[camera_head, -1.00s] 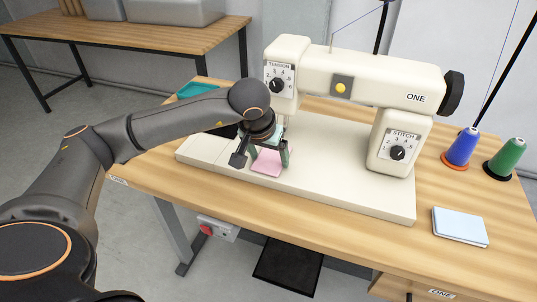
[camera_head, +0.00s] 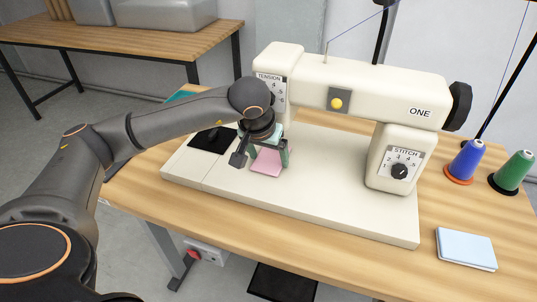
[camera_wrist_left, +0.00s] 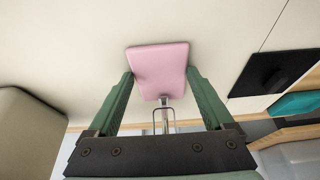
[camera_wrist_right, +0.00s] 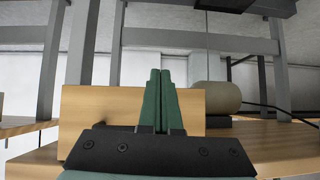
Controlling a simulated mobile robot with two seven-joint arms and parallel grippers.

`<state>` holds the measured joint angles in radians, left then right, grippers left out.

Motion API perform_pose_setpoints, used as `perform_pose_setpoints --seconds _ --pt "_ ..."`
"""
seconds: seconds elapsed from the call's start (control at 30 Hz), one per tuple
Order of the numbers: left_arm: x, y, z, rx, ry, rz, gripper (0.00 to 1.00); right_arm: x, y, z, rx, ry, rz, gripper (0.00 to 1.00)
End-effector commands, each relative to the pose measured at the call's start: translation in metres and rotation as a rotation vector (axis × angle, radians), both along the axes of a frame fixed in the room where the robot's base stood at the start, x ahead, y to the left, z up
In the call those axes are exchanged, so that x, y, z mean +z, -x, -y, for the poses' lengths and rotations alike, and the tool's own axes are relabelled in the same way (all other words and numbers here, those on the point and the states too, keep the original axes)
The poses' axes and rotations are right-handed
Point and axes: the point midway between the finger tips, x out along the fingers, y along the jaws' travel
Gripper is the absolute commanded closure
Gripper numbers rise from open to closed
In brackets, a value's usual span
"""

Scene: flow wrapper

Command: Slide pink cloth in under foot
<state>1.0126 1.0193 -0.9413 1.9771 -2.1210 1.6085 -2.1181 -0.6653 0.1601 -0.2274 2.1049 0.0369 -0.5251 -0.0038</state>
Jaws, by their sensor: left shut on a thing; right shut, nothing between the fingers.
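The pink cloth (camera_head: 267,161) lies at the bed of the cream sewing machine (camera_head: 350,95), below the machine's head at its left end. My left gripper (camera_head: 268,154) points down and is shut on the pink cloth, with a finger at each side. In the left wrist view the cloth (camera_wrist_left: 159,68) sits between the green fingers (camera_wrist_left: 161,85), and the wire-like presser foot (camera_wrist_left: 164,117) shows just beyond its near edge. In the head view my arm and gripper hide the foot. My right gripper (camera_wrist_right: 160,75) is shut and empty in the right wrist view.
A light blue cloth stack (camera_head: 466,249) lies on the table at the right. Blue (camera_head: 466,160) and green (camera_head: 514,171) thread spools stand behind it. A black plate (camera_head: 212,139) is set in the machine bed at the left. The bed's front right is clear.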

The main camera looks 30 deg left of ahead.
Motion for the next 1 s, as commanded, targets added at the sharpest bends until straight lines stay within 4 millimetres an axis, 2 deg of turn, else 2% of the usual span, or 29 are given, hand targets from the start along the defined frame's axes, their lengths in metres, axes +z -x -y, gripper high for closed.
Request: perform_pose_setpoints --seconds 0.17,0.2,0.3,0.57,0.73,0.83,1.0 --pt "0.0 0.0 0.0 0.001 0.0 0.001 0.65 0.0 0.0 0.0 0.0 0.0 0.0 1.0" --pt "0.0 0.0 0.0 0.001 0.0 0.001 0.11 0.0 0.0 0.0 0.0 0.0 0.0 1.0" --pt "0.0 0.0 0.0 0.001 0.0 0.001 0.0 -0.001 0.0 0.0 0.0 0.001 -0.003 1.0" --pt "0.001 0.0 0.0 0.001 0.0 0.002 0.0 -0.002 0.001 0.0 -0.001 -0.001 -0.008 1.0" --pt "0.014 0.006 0.001 -0.001 -0.001 0.004 0.0 -0.006 0.006 -0.002 -0.003 -0.007 -0.045 1.0" --pt "0.011 0.022 0.004 -0.001 -0.002 0.002 0.0 -0.012 0.008 -0.003 -0.004 -0.008 -0.06 1.0" --pt "0.011 0.054 0.012 -0.003 -0.004 0.0 0.0 -0.011 0.007 -0.003 -0.005 -0.008 -0.046 1.0"
